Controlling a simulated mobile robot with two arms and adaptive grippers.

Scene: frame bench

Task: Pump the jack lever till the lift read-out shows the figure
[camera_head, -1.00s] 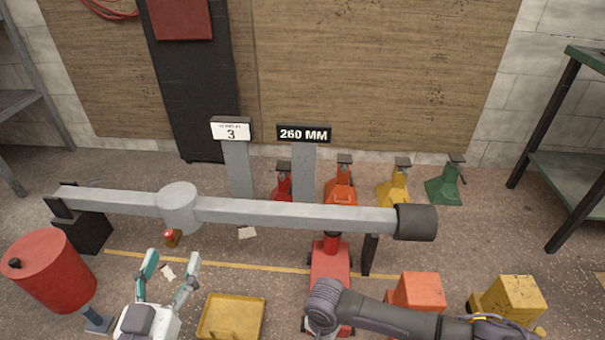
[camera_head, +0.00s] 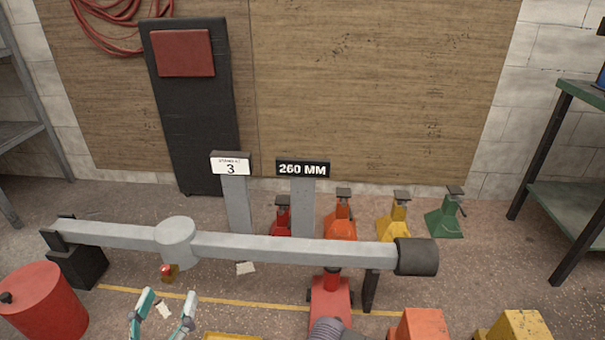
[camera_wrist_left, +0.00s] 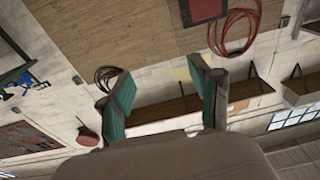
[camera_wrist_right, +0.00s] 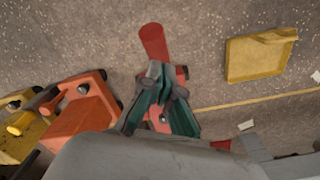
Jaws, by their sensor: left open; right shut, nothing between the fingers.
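The lift read-out (camera_head: 303,169) is a black sign on a grey post and shows 260 MM. A white sign (camera_head: 230,167) beside it shows 3. A red jack (camera_head: 331,296) stands under the right part of the long grey beam (camera_head: 290,249). My left gripper (camera_head: 168,306) is open and empty, low in the head view; its fingers also show in the left wrist view (camera_wrist_left: 165,92). My right gripper (camera_wrist_right: 160,85) is shut with nothing between its fingers, above red jack parts. A red bar (camera_wrist_right: 153,42) shows just beyond its fingertips; whether they touch it is unclear.
Several coloured jack stands (camera_head: 341,226) line the wall. A red drum (camera_head: 45,305) stands at the left. A yellow tray (camera_wrist_right: 258,60) lies on the floor near the red jack.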

